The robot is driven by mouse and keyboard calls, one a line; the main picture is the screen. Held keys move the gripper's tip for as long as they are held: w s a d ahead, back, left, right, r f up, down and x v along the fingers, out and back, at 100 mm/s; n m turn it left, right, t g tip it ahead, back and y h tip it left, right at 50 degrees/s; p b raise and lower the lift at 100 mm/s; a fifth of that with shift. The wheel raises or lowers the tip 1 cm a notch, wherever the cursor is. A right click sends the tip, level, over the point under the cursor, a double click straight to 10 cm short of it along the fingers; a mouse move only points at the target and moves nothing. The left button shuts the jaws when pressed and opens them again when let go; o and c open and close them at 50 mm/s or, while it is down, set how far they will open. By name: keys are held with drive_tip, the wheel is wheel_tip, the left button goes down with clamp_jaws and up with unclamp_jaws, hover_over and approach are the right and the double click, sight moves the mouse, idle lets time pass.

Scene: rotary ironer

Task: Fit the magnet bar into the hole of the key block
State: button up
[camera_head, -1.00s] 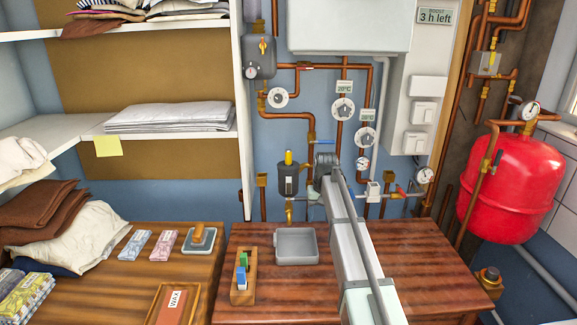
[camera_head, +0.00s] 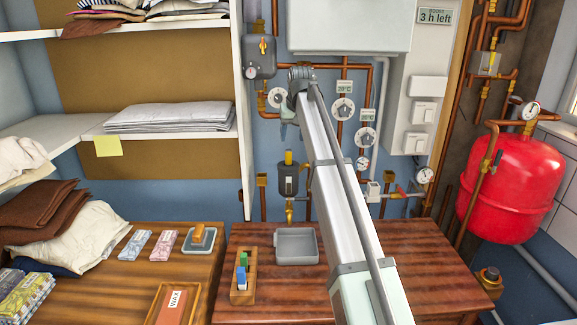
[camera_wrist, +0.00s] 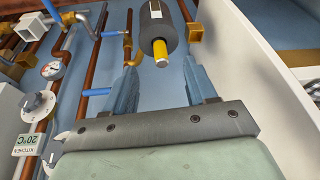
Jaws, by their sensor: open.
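A dark grey cylinder (camera_head: 289,180) with a yellow rod end (camera_head: 288,157) on top hangs on the pipework; the yellow part looks like the magnet bar. In the wrist view the yellow end (camera_wrist: 160,54) sticks out of the cylinder (camera_wrist: 157,25), just beyond the gap between my fingers. The wooden key block (camera_head: 236,297) stands on the right-hand bench with green and blue pieces in it; its free hole cannot be made out. My gripper (camera_wrist: 162,80) is open and empty, with bluish fingers; in the head view it is small and partly hidden by my arm.
A grey tray (camera_head: 297,258) stands beside the block. Copper pipes (camera_head: 373,90), gauges and valves cover the wall behind. A white shelf side panel (camera_head: 246,110) stands left of the cylinder and looms close on the right in the wrist view (camera_wrist: 255,60). The bench's front is partly clear.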

sight(289, 150)
drive_tip(key=shift+n+t, duration=0.3)
drive_tip(key=shift+n, duration=0.3)
drive_tip(key=w+x, duration=0.1)
drive_tip(key=x, duration=0.3)
drive_tip(key=w+x, duration=0.1)
drive_tip(key=x, duration=0.4)
drive_tip(key=w+r+x, duration=0.1)
drive_tip(key=x, duration=0.3)
drive_tip(key=shift+w+a+f, duration=0.1)
drive_tip(key=shift+a+f, duration=0.05)
drive_tip(key=shift+f, duration=0.15)
drive_tip(key=shift+c, duration=0.3)
clamp_jaws()
